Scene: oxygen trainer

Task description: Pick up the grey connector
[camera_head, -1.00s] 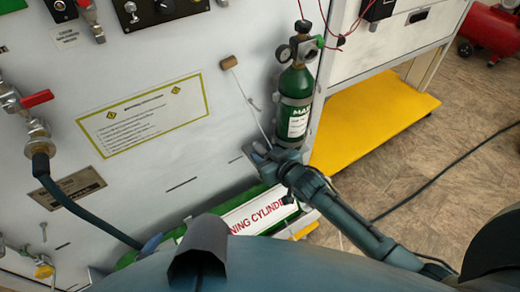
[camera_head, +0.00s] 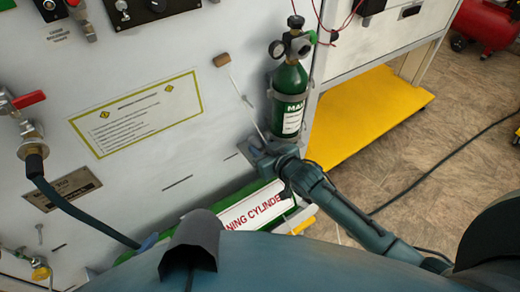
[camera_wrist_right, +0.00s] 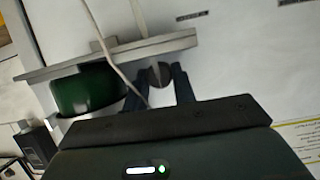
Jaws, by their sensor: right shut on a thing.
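My right gripper (camera_head: 260,146) is just below the green cylinder (camera_head: 290,92), close to the grey panel (camera_head: 150,165). In the right wrist view its two dark fingers (camera_wrist_right: 158,78) are shut on a small rounded grey piece, which looks like the grey connector (camera_wrist_right: 160,74). A pale thin line runs past the fingers, and a metal shelf edge (camera_wrist_right: 120,52) lies right beside them. In the head view the connector is hidden by the gripper. My left gripper is not in view.
A red-handled valve (camera_head: 28,100) with a dark hose is at the left. A yellow shelf (camera_head: 365,110) stands at the right, with open floor beyond it.

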